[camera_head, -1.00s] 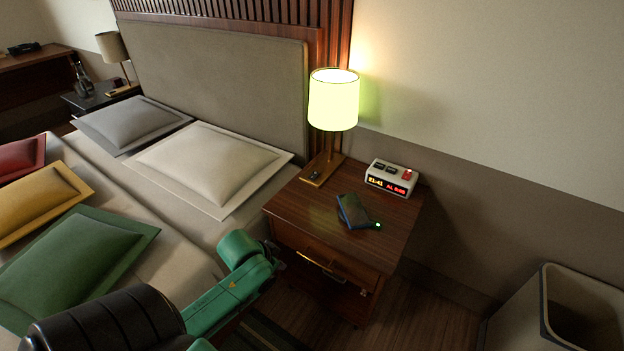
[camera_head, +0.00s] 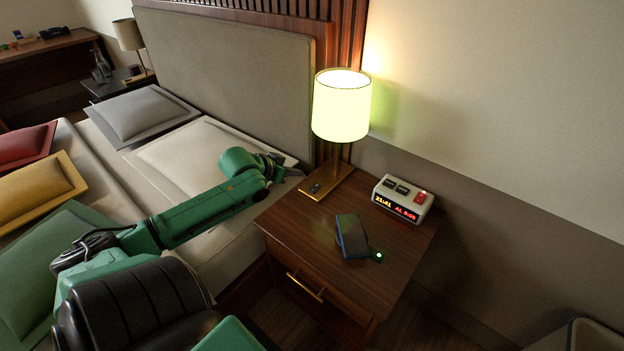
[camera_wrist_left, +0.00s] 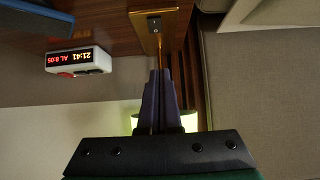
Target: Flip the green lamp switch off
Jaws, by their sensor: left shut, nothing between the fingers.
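The lamp (camera_head: 341,108) stands lit at the back of the nightstand, with a glowing yellow-green shade and a brass base (camera_head: 338,181). A small dark rocker switch (camera_head: 315,188) sits on the front left of that base. It also shows in the left wrist view (camera_wrist_left: 155,23), where the picture is upside down. My left gripper (camera_head: 297,172) is shut and empty, just left of the lamp base beside the pillow. In the left wrist view its closed fingers (camera_wrist_left: 161,76) point toward the switch, with a gap between. My right gripper is out of view.
On the nightstand (camera_head: 290,232), a phone (camera_head: 352,236) lies on a pad with a green light, and a white alarm clock (camera_head: 403,199) stands behind right. A pale pillow (camera_head: 180,150) lies under my arm. The headboard (camera_head: 235,70) stands behind.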

